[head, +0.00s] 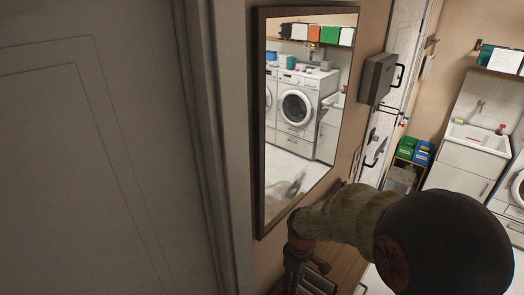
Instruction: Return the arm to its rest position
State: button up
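My arm reaches in from the lower right of the head view, with a large dark rounded link closest to the camera and a khaki, sleeve-like section beyond it. My gripper (303,272) is at the bottom of the picture, left of that section, and appears to point downward. It is dark with reddish parts and is partly cut off by the lower edge. I cannot tell whether its fingers are open or shut, or whether it holds anything.
A framed mirror (310,110) hangs on the wall just behind my gripper, reflecting washing machines. A large grey door (95,150) fills the left. A wooden surface (345,265) lies beneath my arm. A sink cabinet (468,165) and green and blue boxes (415,150) stand farther right.

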jog(key=s+d+r+m+t+b, duration=0.1)
jog(key=s+m+b, duration=0.3)
jog(key=s+b, duration=0.4)
jog(key=s+d+r+m+t+b, duration=0.1)
jog(key=s+d+m+t+b, duration=0.2)
jog(key=s+b, duration=0.6)
jog(key=m+t+b, duration=0.1)
jog(key=m+b, duration=0.1)
jog(key=b, duration=0.4)
jog(key=shift+t, duration=0.3)
